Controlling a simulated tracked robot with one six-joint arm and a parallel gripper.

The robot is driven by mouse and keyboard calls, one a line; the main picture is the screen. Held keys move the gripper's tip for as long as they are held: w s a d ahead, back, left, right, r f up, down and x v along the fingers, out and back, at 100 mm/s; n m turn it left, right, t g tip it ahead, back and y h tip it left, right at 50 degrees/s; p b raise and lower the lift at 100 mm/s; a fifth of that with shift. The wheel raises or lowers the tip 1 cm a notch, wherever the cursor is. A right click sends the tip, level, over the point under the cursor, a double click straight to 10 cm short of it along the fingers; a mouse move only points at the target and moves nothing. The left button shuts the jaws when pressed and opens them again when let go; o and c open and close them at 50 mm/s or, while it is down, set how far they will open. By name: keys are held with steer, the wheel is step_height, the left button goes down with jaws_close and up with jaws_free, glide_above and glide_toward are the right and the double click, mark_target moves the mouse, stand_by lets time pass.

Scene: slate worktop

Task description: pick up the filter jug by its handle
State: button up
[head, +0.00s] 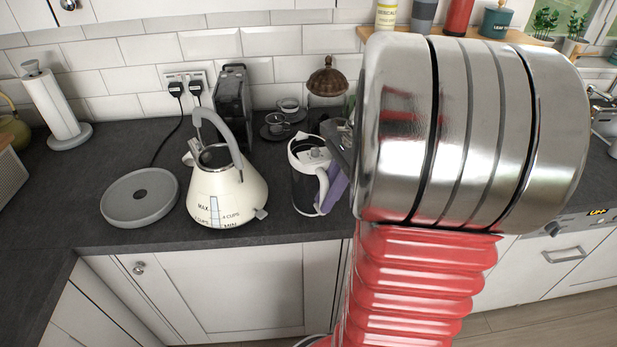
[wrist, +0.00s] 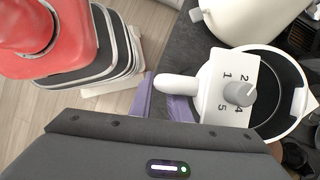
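The filter jug (head: 301,183) is white with a dark see-through body and stands upright on the worktop, right of the kettle. Its lid has a grey numbered dial, seen from above in the wrist view (wrist: 239,93). The jug's white handle (wrist: 176,86) points left there, and faces front right in the head view (head: 323,190). My gripper (wrist: 164,105) has purple fingers that stand apart, open, right at the handle. One finger is beyond the handle's outer end; the other is partly hidden under the handle. In the head view, purple finger (head: 337,187) shows just right of the handle.
A cream kettle (head: 228,187) stands close to the jug's left, with its grey round base (head: 140,198) further left. A toaster (head: 233,105), glass cups (head: 277,123) and a brown-lidded jar (head: 327,80) stand behind. My arm hides the worktop to the right.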

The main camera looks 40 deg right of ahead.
jaws_close()
steer(key=shift+w, duration=0.1)
stand_by(1.0)
steer(key=shift+r, duration=0.2)
